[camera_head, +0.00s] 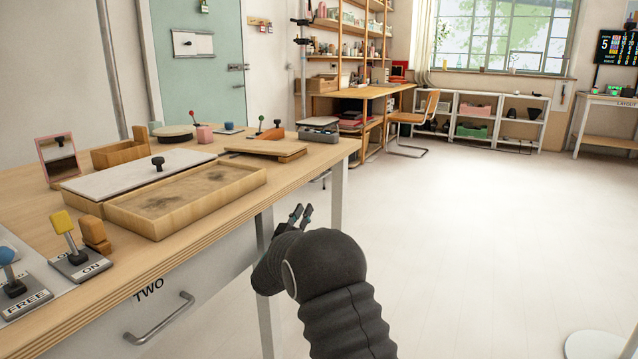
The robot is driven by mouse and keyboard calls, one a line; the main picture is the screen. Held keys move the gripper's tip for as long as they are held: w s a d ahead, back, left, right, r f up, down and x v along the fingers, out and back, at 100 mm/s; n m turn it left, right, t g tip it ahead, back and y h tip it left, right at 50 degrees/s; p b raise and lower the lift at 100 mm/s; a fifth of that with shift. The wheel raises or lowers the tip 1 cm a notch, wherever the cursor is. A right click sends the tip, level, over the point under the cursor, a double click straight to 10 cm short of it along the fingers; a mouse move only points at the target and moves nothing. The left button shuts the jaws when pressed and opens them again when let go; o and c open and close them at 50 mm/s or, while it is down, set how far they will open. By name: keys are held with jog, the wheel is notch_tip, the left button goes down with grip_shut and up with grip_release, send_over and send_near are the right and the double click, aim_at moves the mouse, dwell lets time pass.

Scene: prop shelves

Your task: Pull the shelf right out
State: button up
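No part is marked as the shelf, so I cannot tell for certain which one the task names. A shallow wooden tray (187,202) with a dark-stained floor lies on the workbench, against the front of a box with a white lid (135,174) and black knob. A white drawer front marked TWO (190,290), with a metal bar handle (160,320), is below the bench top and looks closed. My gripper (302,212) is just off the bench's front edge, right of the drawer. Its two fingers point up, slightly apart, with nothing visible between them.
The workbench (250,190) also holds a yellow-knobbed lever (66,228), a blue-knobbed lever (8,262), a mirror (58,158) and a flat wooden board (265,150). Bench legs stand near my arm. Open floor (480,230) lies to the right; shelving (350,40) is behind.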

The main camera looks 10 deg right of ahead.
jog(key=p+x, duration=0.1)
jog(key=x, duration=1.2)
jog(key=shift+w+d+r+p, duration=0.1)
jog(key=shift+w+d+p, duration=0.15)
jog(key=shift+p, duration=0.15)
jog(key=shift+a, duration=0.1)
grip_shut()
